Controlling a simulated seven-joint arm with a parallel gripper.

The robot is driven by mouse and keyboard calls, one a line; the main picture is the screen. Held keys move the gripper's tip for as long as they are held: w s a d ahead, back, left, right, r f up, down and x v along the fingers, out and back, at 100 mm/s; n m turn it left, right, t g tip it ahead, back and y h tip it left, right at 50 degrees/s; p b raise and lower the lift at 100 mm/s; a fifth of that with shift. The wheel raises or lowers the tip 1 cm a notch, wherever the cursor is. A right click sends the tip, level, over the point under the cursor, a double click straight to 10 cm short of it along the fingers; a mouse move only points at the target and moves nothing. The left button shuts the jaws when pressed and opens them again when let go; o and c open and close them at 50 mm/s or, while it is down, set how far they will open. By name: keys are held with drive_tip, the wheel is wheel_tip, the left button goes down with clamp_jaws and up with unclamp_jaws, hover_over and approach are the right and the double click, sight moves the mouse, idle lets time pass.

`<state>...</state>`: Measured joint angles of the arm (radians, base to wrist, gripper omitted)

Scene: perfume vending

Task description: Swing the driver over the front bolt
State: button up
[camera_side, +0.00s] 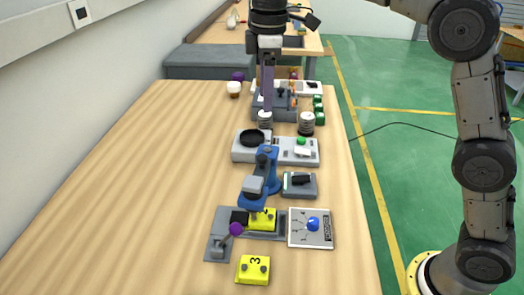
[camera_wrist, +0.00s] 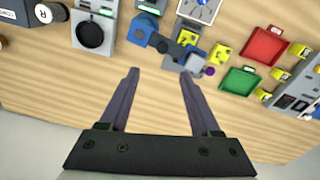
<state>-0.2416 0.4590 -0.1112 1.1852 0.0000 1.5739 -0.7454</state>
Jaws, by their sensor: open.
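The driver (camera_side: 262,180) is a blue swing arm with a grey head, standing at the middle of the table. Its head hangs toward the front, close behind and left of a yellow block (camera_side: 263,219) seated in a grey fixture (camera_side: 222,217). The driver also shows at the top of the wrist view (camera_wrist: 143,28). Small dark bolt heads seem to sit on the yellow block, but I cannot tell which is the front bolt. My gripper (camera_side: 266,110) is open and empty, above the back of the table. Its purple fingers (camera_wrist: 163,72) are spread in the wrist view, apart from the driver.
A purple-knobbed lever (camera_side: 236,229) stands at the fixture's left. A white dial panel (camera_side: 311,228) is at its right. A second yellow block (camera_side: 253,270) lies in front. Red (camera_wrist: 264,46) and green (camera_wrist: 240,80) trays show in the wrist view. The table's left side is clear.

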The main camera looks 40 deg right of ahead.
sight(262, 156)
drive_tip(key=f, duration=1.5)
drive_tip(key=shift+w+a+f, duration=0.1)
drive_tip(key=shift+a+f, duration=0.15)
drive_tip(key=shift+a, duration=0.15)
drive_tip(key=shift+c, duration=0.3)
clamp_jaws()
drive_tip(key=shift+r, duration=0.1)
idle(0.3)
